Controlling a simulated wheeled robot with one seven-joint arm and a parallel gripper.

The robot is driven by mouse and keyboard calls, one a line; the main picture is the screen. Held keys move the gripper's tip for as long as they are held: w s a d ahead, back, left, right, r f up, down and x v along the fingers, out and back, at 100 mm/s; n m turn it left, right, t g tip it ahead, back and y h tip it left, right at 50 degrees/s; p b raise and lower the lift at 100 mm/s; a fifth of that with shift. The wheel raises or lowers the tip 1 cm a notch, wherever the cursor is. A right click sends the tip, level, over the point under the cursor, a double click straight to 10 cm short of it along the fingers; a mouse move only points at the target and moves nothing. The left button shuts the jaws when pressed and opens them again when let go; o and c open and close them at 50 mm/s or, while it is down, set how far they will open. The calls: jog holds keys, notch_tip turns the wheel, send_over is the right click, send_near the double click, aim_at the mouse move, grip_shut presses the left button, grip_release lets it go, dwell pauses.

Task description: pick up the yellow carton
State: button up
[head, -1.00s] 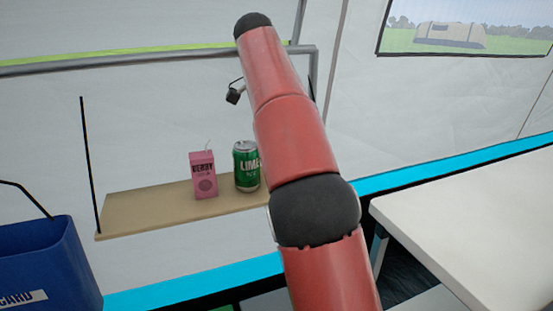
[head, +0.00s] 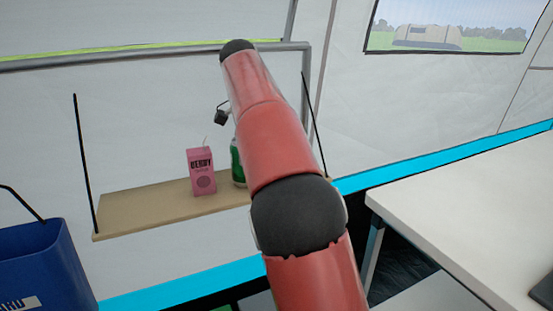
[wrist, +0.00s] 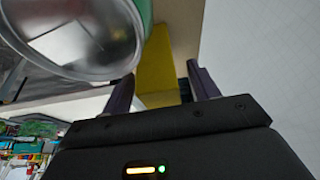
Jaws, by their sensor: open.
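The yellow carton (wrist: 155,68) shows in the wrist view, ahead of and between the two fingers of my gripper (wrist: 160,84). The fingers are apart, and I cannot tell whether either touches the carton. The can covers part of the carton's left side. In the head view the yellow carton is not visible, and my red arm covers the right part of the shelf. My gripper is not clearly visible there either.
A green can (head: 238,165) and a pink carton (head: 201,172) stand on a hanging shelf (head: 135,210). The can's silver top (wrist: 75,35) is close to the left finger. A blue bin (head: 45,265) is at lower left, a white table (head: 460,205) at right.

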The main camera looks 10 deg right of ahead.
jog(key=shift+x, duration=1.1)
jog(key=c, duration=1)
jog(key=shift+c, duration=0.2)
jog(key=shift+r, duration=0.15)
